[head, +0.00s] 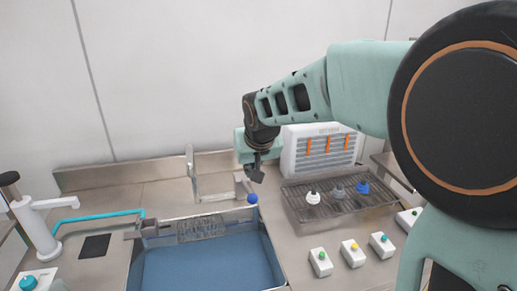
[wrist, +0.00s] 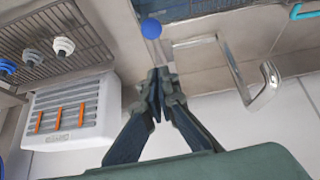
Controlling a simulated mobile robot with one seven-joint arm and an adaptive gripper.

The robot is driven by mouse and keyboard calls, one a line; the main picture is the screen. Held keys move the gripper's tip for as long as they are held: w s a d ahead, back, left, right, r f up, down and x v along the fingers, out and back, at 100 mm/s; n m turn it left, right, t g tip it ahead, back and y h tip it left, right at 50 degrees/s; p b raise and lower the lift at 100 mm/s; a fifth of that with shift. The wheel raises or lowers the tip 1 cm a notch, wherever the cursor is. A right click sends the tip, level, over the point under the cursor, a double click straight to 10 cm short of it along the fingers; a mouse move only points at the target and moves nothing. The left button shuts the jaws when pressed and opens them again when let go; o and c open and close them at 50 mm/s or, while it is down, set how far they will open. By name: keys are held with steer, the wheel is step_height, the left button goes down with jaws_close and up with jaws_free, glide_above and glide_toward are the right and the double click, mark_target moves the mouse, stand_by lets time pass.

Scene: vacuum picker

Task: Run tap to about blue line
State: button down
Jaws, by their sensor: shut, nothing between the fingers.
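A metal tap (head: 190,165) with an upright bent tube stands behind the sink (head: 262,214); the tube also shows in the wrist view (wrist: 266,85). A blue ball knob (head: 252,198) sits by the sink's back edge, right of the tap, and shows in the wrist view (wrist: 151,28). The sink's inside looks blue; I cannot make out a separate line or a water level. My gripper (head: 257,175) is shut and empty, just above and behind the knob. In the wrist view its fingertips (wrist: 160,73) are together, apart from the knob.
A white box with orange slats (head: 318,152) stands at the back right. A wire rack (head: 345,205) holds several knobbed pieces. Small white button boxes (head: 352,253) line the right front. A white column with a spout (head: 38,228) and a cyan hose (head: 98,217) are at left.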

mark_target(252, 195)
steer(key=x, duration=0.3)
steer(key=shift+f, duration=0.2)
step_height(252, 195, down, 2)
steer(key=shift+s+d+f, duration=0.15)
steer(key=shift+s+f, duration=0.15)
steer(key=shift+f, duration=0.5)
